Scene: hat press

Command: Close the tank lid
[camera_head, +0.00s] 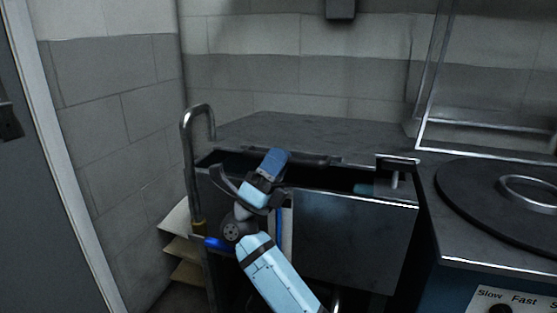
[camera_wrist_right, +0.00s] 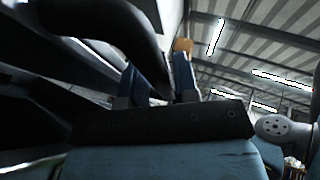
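The tank (camera_head: 345,235) stands in the middle of the head view, with a dark opening along its top. A grey metal plate (camera_head: 340,133) lies behind the opening; I cannot tell for sure which panel is the lid. A dark curved handle (camera_head: 224,184) sticks out at the tank's front left. My right gripper (camera_head: 272,165) is at the opening's front left edge, beside this handle. In the right wrist view a thick dark bar (camera_wrist_right: 125,35) runs down to between my right gripper's fingers (camera_wrist_right: 160,85). Whether they clamp it is unclear. My left gripper is out of view.
A bent metal pipe (camera_head: 190,150) rises at the tank's left corner. A round dark plate with a ring (camera_head: 500,195) sits on the machine at the right. A door (camera_head: 35,190) and block walls bound the left and back.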

